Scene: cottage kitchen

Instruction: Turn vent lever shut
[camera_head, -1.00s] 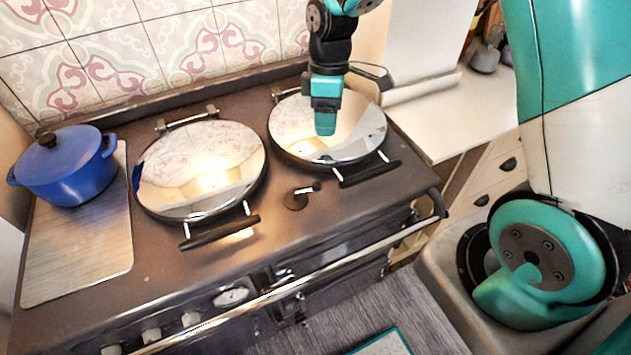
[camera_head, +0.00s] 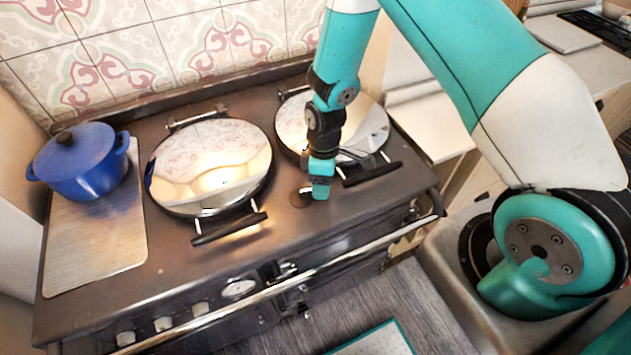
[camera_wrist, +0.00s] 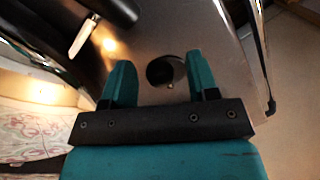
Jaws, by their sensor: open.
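The vent lever's dark round base (camera_head: 300,198) is on the range top, in front of the gap between the two hotplate lids. My gripper (camera_head: 320,190) is directly above and beside it, pointing down, and hides the lever's arm in the head view. In the wrist view the dark disc (camera_wrist: 160,72) lies between and beyond my two teal fingers (camera_wrist: 157,80), which are apart. A small bright spot shows at its lower edge. I cannot tell whether the fingers touch the lever.
The left lid (camera_head: 212,165) and right lid (camera_head: 370,125) are down, with dark handles at the front (camera_head: 230,229) (camera_head: 372,173). A blue pot (camera_head: 82,165) stands on a metal plate (camera_head: 95,250) at left. A towel rail (camera_head: 330,276) runs along the range front.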

